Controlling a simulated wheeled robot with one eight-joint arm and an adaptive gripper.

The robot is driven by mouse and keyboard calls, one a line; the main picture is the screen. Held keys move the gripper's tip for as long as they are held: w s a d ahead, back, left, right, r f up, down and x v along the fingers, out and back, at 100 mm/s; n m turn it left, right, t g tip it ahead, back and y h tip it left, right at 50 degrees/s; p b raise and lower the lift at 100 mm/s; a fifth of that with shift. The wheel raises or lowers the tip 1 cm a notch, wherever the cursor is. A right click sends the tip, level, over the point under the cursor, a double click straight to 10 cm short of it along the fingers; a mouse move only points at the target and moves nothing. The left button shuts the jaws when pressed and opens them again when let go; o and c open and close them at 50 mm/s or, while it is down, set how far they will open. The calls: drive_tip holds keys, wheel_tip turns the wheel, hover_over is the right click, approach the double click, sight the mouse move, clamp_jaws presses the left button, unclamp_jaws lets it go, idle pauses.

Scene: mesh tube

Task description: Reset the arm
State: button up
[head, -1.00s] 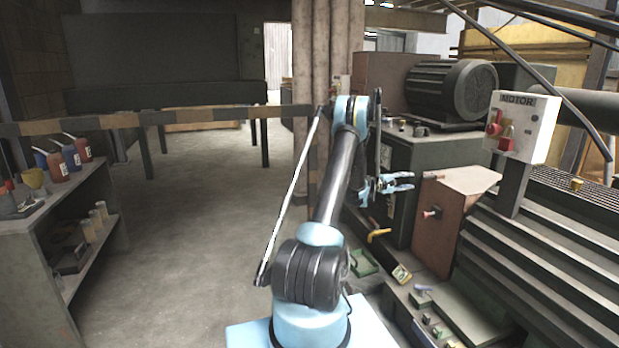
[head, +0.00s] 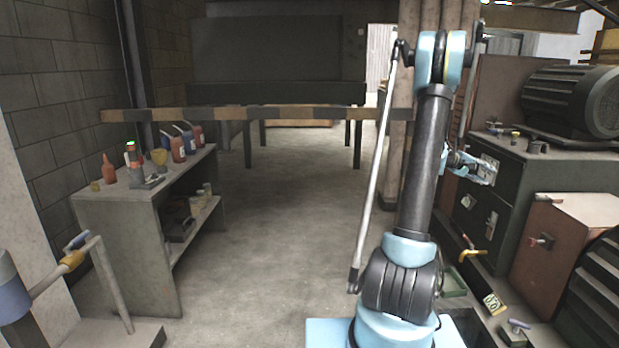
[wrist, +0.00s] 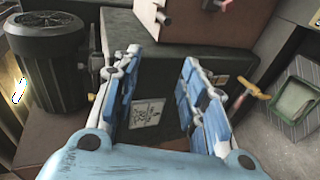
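My arm rises on the right side of the head view, with its upper link nearly upright and its forearm folded down behind it. My gripper (head: 478,168) hangs to the right of the arm, in front of the dark machine cabinet (head: 478,232), and is partly hidden by the arm. In the wrist view my gripper (wrist: 161,62) has its two blue-padded fingers spread apart with nothing between them. The cabinet's dark face (wrist: 165,75), with a pale label, shows beyond the fingers. I cannot tell the exact gap to it.
A motor (head: 572,100) sits on the cabinet at right. A yellow-handled valve (head: 470,250) sticks out low beside my arm. A grey shelf (head: 130,195) with several bottles stands at left. A striped barrier (head: 270,114) crosses the back. The floor (head: 255,235) between is clear.

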drive_tip(key=s+a+r+t+y, duration=0.1)
drive_tip(key=s+a+y, duration=0.1)
drive_tip(key=s+a, duration=0.5)
drive_tip(key=s+a+r+y, duration=0.1)
drive_tip(key=s+a+y, duration=0.15)
drive_tip(key=a, duration=0.85)
drive_tip(key=s+a+r+t+y, duration=0.1)
drive_tip(key=s+a+y, duration=0.1)
drive_tip(key=s+a, duration=0.55)
drive_tip(key=s+a+f+y, duration=0.3)
drive_tip(key=s+a+f, duration=0.2)
drive_tip(key=s+a, duration=0.6)
drive_tip(key=s+a+f+g+y, duration=0.1)
drive_tip(key=s+a+f+y, duration=0.3)
drive_tip(key=s+a, duration=0.7)
drive_tip(key=a+f, duration=0.2)
drive_tip(key=a, duration=0.2)
drive_tip(key=shift+s+f, duration=0.25)
drive_tip(key=shift+s, duration=0.15)
